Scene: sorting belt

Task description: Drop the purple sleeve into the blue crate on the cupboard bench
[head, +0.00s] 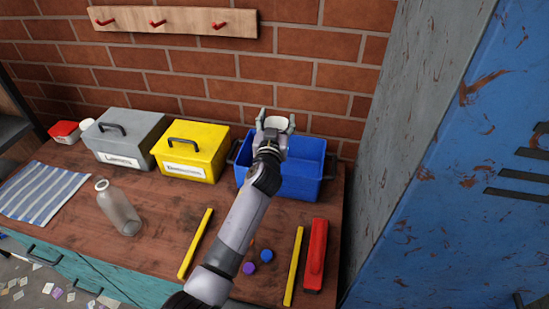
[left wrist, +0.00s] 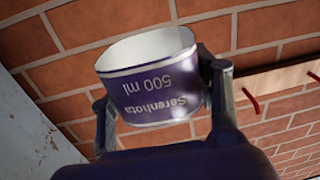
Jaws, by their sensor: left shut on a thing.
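The purple sleeve (left wrist: 150,88) is a short open band with a white inside and the white print "500 ml". In the left wrist view it sits between the two fingers of my left gripper (head: 275,122), which is shut on it. In the head view only a pale part of the sleeve (head: 278,121) shows between the fingers. The gripper and sleeve appear over the back part of the blue crate (head: 312,190); their height above it is hard to tell. My arm hides the crate's left part. My right gripper is not in view.
A yellow box (head: 214,153) and a grey box (head: 122,128) stand left of the crate. A bottle (head: 119,209), a striped cloth (head: 42,190), yellow bars, a red block (head: 315,256) and small caps lie on the bench (head: 165,235). A blue locker (head: 470,200) stands at right.

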